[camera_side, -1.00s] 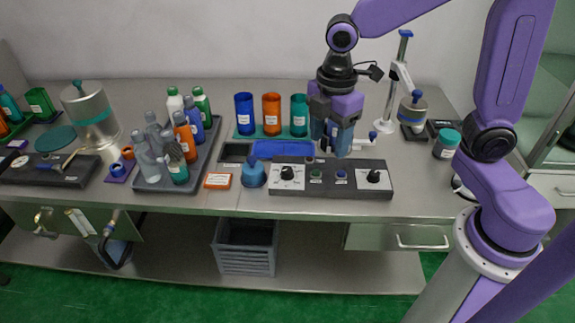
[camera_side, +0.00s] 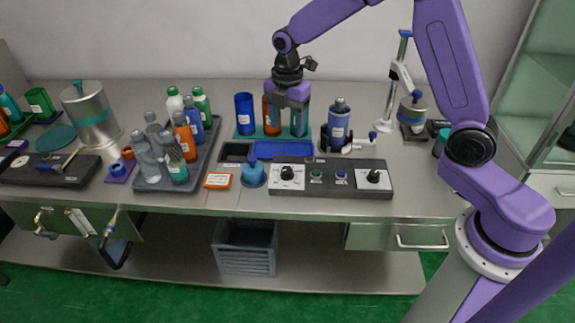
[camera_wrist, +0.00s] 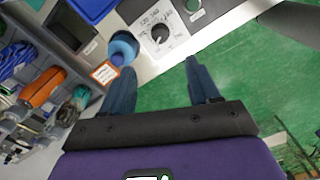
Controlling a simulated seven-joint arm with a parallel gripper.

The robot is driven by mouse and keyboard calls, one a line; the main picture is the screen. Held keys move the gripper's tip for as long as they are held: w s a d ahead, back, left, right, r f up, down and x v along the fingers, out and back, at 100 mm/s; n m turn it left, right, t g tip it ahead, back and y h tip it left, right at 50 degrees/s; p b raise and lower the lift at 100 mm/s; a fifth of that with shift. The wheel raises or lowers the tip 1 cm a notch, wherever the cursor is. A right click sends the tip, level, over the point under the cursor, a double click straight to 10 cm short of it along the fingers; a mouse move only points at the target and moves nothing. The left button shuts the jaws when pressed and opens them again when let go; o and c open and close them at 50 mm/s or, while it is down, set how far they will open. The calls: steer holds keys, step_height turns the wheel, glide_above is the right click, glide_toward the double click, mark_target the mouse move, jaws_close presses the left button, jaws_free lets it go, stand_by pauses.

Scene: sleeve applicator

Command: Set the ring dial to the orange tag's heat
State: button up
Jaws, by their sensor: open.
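The control panel (camera_side: 330,178) lies along the bench front. Its left dial (camera_side: 287,173) is a dark knob on a white plate; its right dial (camera_side: 374,176) is similar. In the wrist view the left dial (camera_wrist: 160,33) has printed numbers around it, too small to read surely, and the pointer's setting is unclear. The orange tag (camera_side: 218,180), with a white label, lies left of the panel; it also shows in the wrist view (camera_wrist: 105,73), its writing unreadable. My gripper (camera_side: 287,118) is open and empty, above the bench behind the panel, overlapping the orange and teal cups in the side view.
A blue squat bottle (camera_side: 253,174) stands between tag and panel. A blue bottle (camera_side: 338,120) stands in a dark holder behind the panel. Blue (camera_side: 244,114), orange (camera_side: 267,118) and teal cups stand at the back. A grey tray (camera_side: 205,160) of bottles is left.

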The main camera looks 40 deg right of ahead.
mark_target(287, 169)
step_height(287, 169, down, 14)
steer(key=shift+f, duration=0.25)
stand_by(0.3)
steer(key=c, duration=1)
